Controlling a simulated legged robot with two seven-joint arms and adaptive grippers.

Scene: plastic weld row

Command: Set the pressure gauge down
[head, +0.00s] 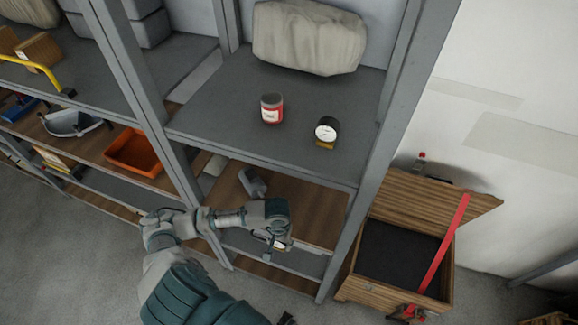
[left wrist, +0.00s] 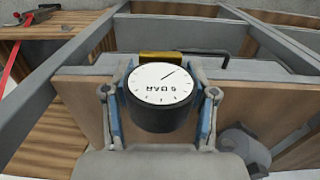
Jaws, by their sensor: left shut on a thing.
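My left gripper (head: 277,243) is shut on a pressure gauge with a white dial and black rim. The held gauge (left wrist: 161,88) fills the middle of the left wrist view, between two blue-padded fingers, its "6 BAR" lettering upside down. A yellow brass part (left wrist: 174,57) shows just behind its rim. In the head view the gripper is at the front of the lower shelves; whether the gauge touches a surface I cannot tell. A second, similar gauge (head: 326,131) stands on the grey upper shelf (head: 225,110).
A red can (head: 271,109) and a beige sack (head: 308,38) are on the upper shelf. A grey object (head: 252,183) lies on the wooden shelf below (head: 310,215).

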